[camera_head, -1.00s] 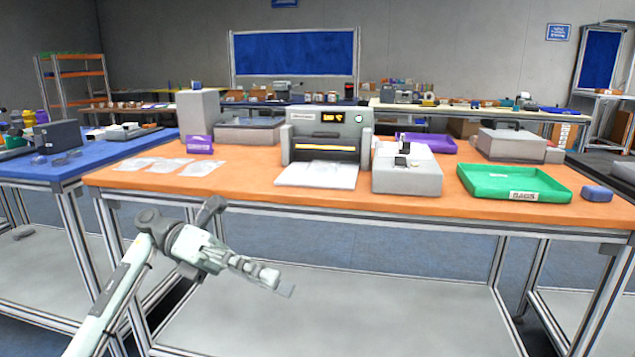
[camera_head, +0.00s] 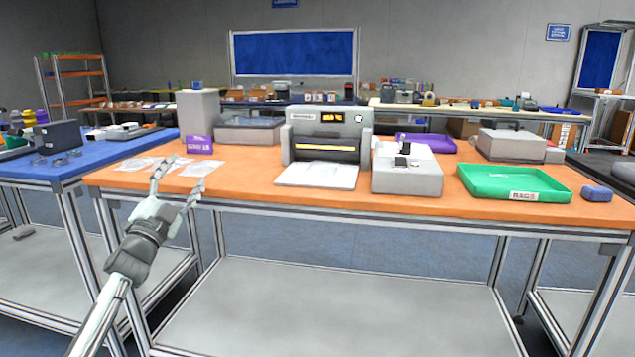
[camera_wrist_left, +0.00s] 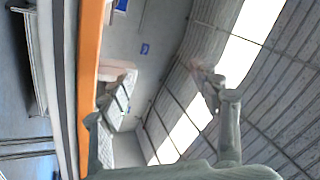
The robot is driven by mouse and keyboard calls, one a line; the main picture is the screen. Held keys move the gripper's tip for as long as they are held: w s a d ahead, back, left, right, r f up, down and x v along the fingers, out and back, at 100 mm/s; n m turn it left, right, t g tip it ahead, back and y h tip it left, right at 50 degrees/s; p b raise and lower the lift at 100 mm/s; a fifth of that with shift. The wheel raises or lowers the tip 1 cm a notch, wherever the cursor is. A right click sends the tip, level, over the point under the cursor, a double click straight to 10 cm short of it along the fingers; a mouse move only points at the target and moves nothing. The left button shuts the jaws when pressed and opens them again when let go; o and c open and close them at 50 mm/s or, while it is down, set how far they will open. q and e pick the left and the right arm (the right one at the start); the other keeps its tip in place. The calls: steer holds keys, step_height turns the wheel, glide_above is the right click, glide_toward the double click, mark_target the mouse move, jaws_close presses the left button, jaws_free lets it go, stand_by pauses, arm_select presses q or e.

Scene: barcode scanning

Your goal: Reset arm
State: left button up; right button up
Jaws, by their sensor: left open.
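My left gripper (camera_head: 177,180) is open and empty. In the head view it is in front of the left part of the orange table's front edge, with its fingers pointing up and away from me. Its fingers overlap the clear plastic bags in the picture; I cannot tell that they touch anything. In the left wrist view the two fingers (camera_wrist_left: 160,105) stand wide apart, with the orange table edge (camera_wrist_left: 91,60) running along the left and the ceiling on the right. My right gripper is not in view.
The orange table (camera_head: 250,185) carries clear bags (camera_head: 203,168), a purple box (camera_head: 199,145), a printer (camera_head: 328,135), a grey box device (camera_head: 407,175), a green tray (camera_head: 514,196) and a blue block (camera_head: 597,193). A blue table (camera_head: 30,170) stands at the left. Space before the table is clear.

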arm_select(q)
steer(key=w+a+f+n+g+y, duration=0.2)
steer(key=a+f+n+g+y, duration=0.4)
steer(key=a+f+n+y, duration=0.5)
steer(key=s+f+n+g+h, duration=0.1)
steer(key=s+f+g+h, duration=0.2)
steer(key=f, duration=0.4)
steer(key=s+f+n+g+h, duration=0.1)
steer(key=s+f+g, duration=0.25)
steer(key=f, duration=0.35)
steer(key=s+d+f+m+g+h, duration=0.1)
steer(key=s+d+f+g, duration=0.3)
steer(key=s+f, duration=1)
steer(key=s+d+f+g, duration=0.1)
steer(key=s+d+f, duration=0.5)
steer(key=s+f, duration=0.8)
steer(key=s+d+f+g, duration=0.1)
steer(key=s+d+f, duration=0.1)
steer(key=s, duration=0.6)
steer(key=s+d+f+g+h, duration=0.1)
steer(key=s+f, duration=0.3)
steer(key=s, duration=0.5)
steer(key=shift+d, duration=0.5)
steer(key=shift+s+f, duration=0.1)
